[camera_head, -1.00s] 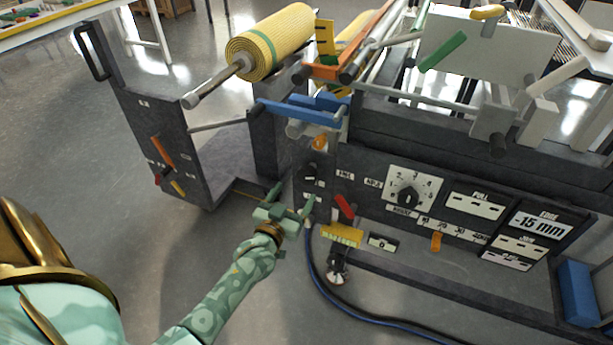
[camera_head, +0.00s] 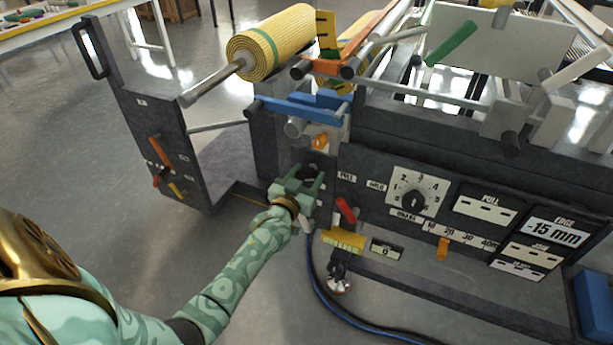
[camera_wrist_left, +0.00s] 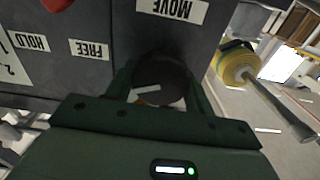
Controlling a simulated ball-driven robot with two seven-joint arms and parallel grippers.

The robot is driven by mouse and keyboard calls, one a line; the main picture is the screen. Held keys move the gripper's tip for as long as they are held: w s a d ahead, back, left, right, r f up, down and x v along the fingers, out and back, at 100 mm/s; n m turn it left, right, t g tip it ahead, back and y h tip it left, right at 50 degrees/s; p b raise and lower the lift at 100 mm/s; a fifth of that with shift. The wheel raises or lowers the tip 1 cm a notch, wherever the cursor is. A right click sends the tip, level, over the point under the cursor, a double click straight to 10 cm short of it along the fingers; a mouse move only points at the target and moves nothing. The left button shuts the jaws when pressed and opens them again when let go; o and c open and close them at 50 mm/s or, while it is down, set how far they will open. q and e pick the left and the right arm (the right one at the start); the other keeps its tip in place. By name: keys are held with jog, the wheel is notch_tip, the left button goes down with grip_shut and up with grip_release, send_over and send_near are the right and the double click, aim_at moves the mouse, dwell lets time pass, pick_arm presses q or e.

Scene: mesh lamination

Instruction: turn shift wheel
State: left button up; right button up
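The shift wheel appears to be the dark round knob (camera_wrist_left: 162,78) with a white pointer mark, below a MOVE label in the left wrist view. In the head view the knob (camera_head: 309,172) is partly hidden behind my left gripper (camera_head: 304,180). My left gripper (camera_wrist_left: 163,92) has its green fingers on either side of the knob, spread apart. A small gap seems to show beside the knob, and I cannot tell whether a finger touches it. My right gripper is not in view.
A red lever (camera_head: 346,210) and a yellow block (camera_head: 343,240) sit right of the gripper. A white dial (camera_head: 416,193) is further right. Blue bars (camera_head: 300,108) and a yellow mesh roll (camera_head: 272,45) are above.

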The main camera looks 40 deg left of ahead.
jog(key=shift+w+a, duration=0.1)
pick_arm(q)
jog(key=shift+r+n+p, duration=0.15)
jog(key=shift+n+p, duration=0.4)
jog(key=shift+n, duration=0.25)
jog(key=shift+n+p, duration=0.7)
jog(key=shift+n, duration=0.5)
jog(key=shift+a+n+p, duration=0.1)
jog(key=shift+n+p, duration=0.25)
jog(key=shift+n, duration=1.45)
jog(key=n, duration=0.1)
jog(key=n+p, duration=0.1)
jog(key=shift+f+n, duration=0.2)
jog(key=shift+n, duration=0.1)
jog(key=n, duration=0.4)
jog(key=shift+s+a+f, duration=0.1)
jog(key=shift+f, duration=0.05)
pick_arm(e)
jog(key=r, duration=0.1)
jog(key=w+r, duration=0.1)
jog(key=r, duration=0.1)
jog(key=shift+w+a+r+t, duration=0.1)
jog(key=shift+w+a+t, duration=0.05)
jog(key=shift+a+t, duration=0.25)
pick_arm(q)
jog(key=shift+n, duration=0.4)
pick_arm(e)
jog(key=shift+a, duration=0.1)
